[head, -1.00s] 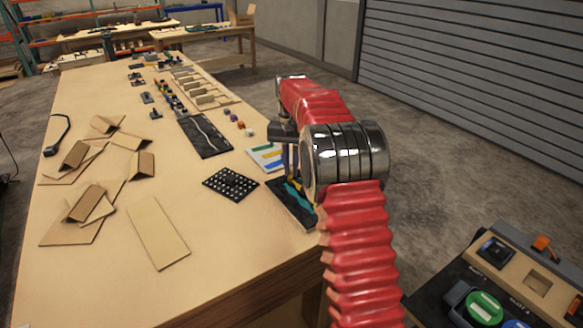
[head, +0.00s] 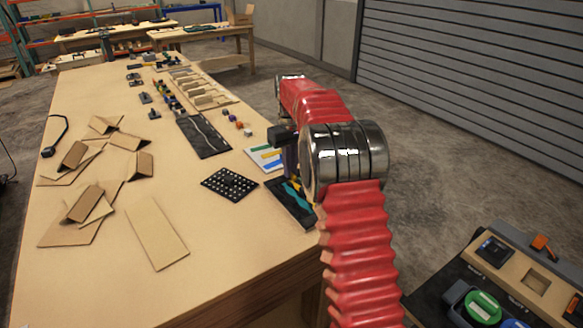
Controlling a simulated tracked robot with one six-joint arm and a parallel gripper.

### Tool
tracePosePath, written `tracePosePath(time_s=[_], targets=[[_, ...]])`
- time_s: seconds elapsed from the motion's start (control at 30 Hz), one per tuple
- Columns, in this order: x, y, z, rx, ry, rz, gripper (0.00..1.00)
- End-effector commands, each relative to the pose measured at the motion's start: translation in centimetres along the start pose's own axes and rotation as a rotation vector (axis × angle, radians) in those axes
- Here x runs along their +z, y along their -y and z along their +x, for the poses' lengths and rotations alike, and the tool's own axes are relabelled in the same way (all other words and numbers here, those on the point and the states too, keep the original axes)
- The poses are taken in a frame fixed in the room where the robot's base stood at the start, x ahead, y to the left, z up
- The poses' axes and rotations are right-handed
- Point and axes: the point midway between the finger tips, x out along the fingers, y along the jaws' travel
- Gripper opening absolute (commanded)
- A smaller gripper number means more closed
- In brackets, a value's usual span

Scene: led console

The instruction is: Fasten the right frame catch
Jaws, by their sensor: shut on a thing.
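My gripper (head: 290,165) is partly in view beside my arm's big metal joint, over the right edge of the long table. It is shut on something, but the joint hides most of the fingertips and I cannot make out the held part. Just below it a dark panel with a teal wavy shape (head: 291,203) lies at the table edge, its right side hidden by my arm. I cannot make out a frame catch in this view.
On the table (head: 215,275) are a black dotted plate (head: 230,184), a white sheet with coloured bars (head: 265,158), a dark board (head: 204,136) and folded cardboard pieces (head: 84,203). The table's front is clear.

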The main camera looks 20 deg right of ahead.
Motion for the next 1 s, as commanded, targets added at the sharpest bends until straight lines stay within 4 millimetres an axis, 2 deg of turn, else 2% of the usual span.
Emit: tracePosePath(time_s=[0.47,0.5,0.73,1.0], targets=[[-0.26,-0.05,-0.25,0.004,-0.010,-0.022,0.00],[-0.26,-0.05,-0.26,0.004,-0.010,-0.022,0.12],[-0.13,-0.03,-0.14,0.002,-0.005,-0.020,0.28],[-0.07,-0.03,-0.11,0.001,-0.003,-0.020,0.29]])
